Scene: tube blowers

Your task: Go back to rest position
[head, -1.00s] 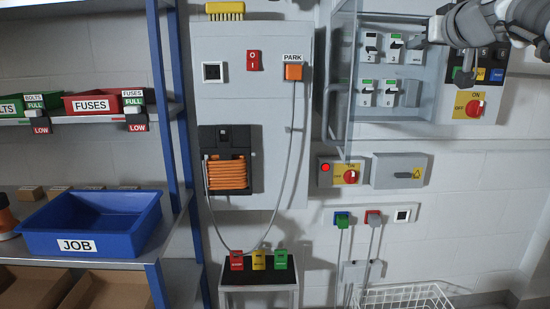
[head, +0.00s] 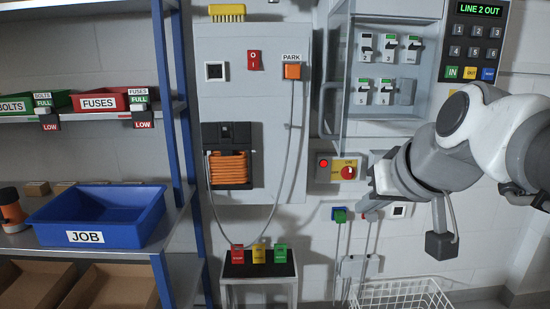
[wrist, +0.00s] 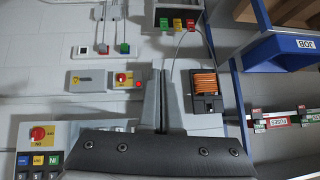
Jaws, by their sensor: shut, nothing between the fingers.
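My gripper (wrist: 162,85) is shut and empty in the wrist view, its two grey fingers together in front of the wall panels. That view is upside down. In the head view my gripper is partly hidden behind my wrist, at the right in front of the wall below the open breaker cabinet (head: 338,90). It seems clear of the wall, though the gap is hard to judge. The keypad (head: 476,45) above my arm reads "LINE 2 OUT".
The cabinet's glass door stands open to the left. A lit red lamp (head: 323,163) is beside a rotary switch (head: 348,172). A blue JOB bin (head: 95,237) sits on the left shelf. A white wire basket (head: 400,296) stands below my arm. An orange cable coil (head: 229,167) hangs on the central panel.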

